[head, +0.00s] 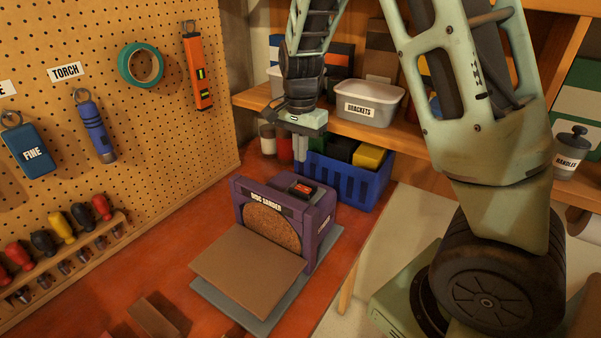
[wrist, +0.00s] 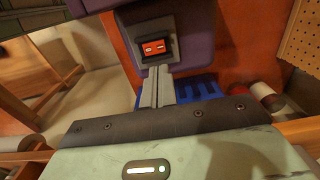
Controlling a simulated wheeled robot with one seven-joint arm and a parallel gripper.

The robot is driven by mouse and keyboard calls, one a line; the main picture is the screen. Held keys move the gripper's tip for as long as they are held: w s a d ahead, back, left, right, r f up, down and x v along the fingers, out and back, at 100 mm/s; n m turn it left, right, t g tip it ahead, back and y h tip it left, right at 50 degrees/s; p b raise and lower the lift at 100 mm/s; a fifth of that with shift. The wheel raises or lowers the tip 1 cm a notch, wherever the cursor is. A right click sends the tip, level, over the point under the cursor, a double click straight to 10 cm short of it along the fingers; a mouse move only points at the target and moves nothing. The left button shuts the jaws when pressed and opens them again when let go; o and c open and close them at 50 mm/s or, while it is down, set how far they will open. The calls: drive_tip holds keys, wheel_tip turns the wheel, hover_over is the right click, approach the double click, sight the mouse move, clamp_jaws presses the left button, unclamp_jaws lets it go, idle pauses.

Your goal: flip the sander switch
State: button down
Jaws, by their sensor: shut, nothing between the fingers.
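The purple disc sander (head: 315,222) stands on the red bench with its brown work table (head: 247,262) in front. Its red switch (head: 301,188) sits in a dark housing on top, and in the wrist view the red switch (wrist: 154,47) shows just beyond my fingertips. My gripper (head: 300,165) points down above and behind the sander, its two fingers together and empty. In the wrist view my gripper (wrist: 157,72) appears close to the near edge of the switch housing; whether it touches cannot be told.
A blue crate (head: 345,182) with boxes stands right behind the sander. Above it is a shelf with a BRACKETS bin (head: 369,103). The pegboard (head: 150,110) with hung tools is at left. Wood blocks (head: 152,318) lie on the front of the bench.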

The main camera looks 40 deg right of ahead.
sight(301, 187)
wheel_tip(301, 187, down, 7)
drive_tip(key=shift+r+p, duration=0.1)
drive_tip(key=shift+p, duration=0.85)
drive_tip(key=shift+f, duration=0.45)
drive_tip(key=shift+f, duration=0.2)
drive_tip(key=shift+s, duration=0.1)
